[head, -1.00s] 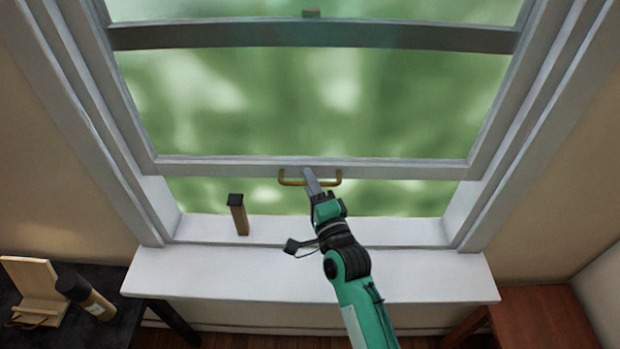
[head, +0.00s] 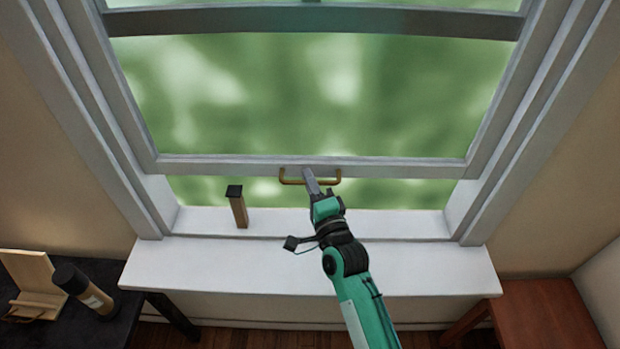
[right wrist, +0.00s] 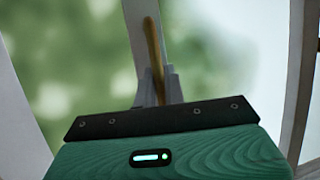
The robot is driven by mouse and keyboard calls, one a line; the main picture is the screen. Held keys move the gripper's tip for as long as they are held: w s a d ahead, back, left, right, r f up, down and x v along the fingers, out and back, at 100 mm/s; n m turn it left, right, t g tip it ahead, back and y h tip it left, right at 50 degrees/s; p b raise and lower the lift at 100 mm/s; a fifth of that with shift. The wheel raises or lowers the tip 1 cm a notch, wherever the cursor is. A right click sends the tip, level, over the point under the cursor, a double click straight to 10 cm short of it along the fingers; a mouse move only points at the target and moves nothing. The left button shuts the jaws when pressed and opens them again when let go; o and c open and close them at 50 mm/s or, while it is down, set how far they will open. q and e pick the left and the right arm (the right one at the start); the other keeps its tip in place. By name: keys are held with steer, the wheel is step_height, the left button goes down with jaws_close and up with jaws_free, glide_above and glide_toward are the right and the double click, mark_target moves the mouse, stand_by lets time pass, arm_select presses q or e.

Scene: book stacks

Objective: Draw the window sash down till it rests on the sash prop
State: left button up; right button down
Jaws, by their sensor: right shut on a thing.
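The white window sash (head: 230,167) is raised, with a gap between its bottom rail and the sill (head: 330,222). A brass handle (head: 291,181) is fixed to the bottom rail. My right gripper (head: 308,175) is shut on this handle; the right wrist view shows the handle (right wrist: 152,45) between the fingers (right wrist: 158,85). The sash prop (head: 238,207), a wooden post with a black cap, stands upright on the sill to the left of the gripper. The sash is above the prop and apart from it. My left gripper is not in view.
A white ledge (head: 250,268) runs in front of the sill. A dark table (head: 110,325) at lower left holds a wooden stand (head: 30,275) and a dark-capped cylinder (head: 85,290). A reddish-brown table (head: 545,315) stands at lower right. The sill is clear right of the prop.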

step_height(320, 180, down, 9)
steer(key=b, duration=0.4)
steer(key=shift+s, duration=0.2)
steer(key=shift+f, duration=0.1)
steer(key=c, duration=1.5)
jaws_free()
steer(key=shift+w, duration=0.1)
steer(key=shift+r, duration=0.2)
